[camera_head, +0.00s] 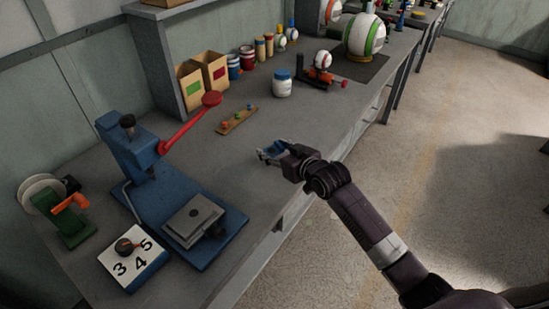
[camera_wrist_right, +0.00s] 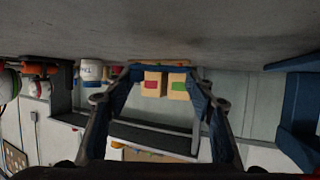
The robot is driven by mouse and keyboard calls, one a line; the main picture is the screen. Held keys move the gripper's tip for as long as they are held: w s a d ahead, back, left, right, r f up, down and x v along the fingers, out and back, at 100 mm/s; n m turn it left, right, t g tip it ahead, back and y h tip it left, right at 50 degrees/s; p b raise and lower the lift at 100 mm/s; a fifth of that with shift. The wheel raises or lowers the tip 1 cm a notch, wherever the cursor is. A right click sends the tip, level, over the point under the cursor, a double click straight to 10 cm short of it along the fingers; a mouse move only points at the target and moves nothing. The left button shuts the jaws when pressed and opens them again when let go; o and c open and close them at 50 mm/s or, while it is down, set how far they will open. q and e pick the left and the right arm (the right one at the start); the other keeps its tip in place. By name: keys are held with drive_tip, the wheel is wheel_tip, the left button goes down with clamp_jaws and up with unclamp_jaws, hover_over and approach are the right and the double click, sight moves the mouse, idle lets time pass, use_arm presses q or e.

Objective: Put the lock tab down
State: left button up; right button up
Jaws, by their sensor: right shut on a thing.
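My right gripper (camera_head: 268,154) is over the front part of the grey bench in the head view, clear of the blue press. Its two fingers stand apart, shut on what I take to be the lock tab. Small blue parts show at its fingertips in the head view, but I cannot clearly tell the tab from the finger pads. In the right wrist view the right gripper (camera_wrist_right: 162,92) shows a finger on each side, with blue inner faces. The tab's outline is unclear there too. My left gripper is not in view.
The blue press (camera_head: 165,210) with its red lever (camera_head: 190,126) stands at left, beside a numbered dial plate (camera_head: 133,262). A wooden strip with pegs (camera_head: 237,121), a white jar (camera_head: 282,84) and open boxes (camera_head: 211,70) stand farther back. Bare bench (camera_head: 255,185) lies around my gripper.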

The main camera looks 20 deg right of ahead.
drive_tip(key=shift+f, duration=1.85)
drive_tip(key=shift+f, duration=0.1)
drive_tip(key=o, duration=0.8)
drive_tip(key=shift+r, duration=0.25)
drive_tip(key=shift+s+d, duration=0.15)
drive_tip(key=shift+s, duration=0.25)
drive_tip(key=v, duration=1.1)
drive_tip(key=shift+r, duration=0.15)
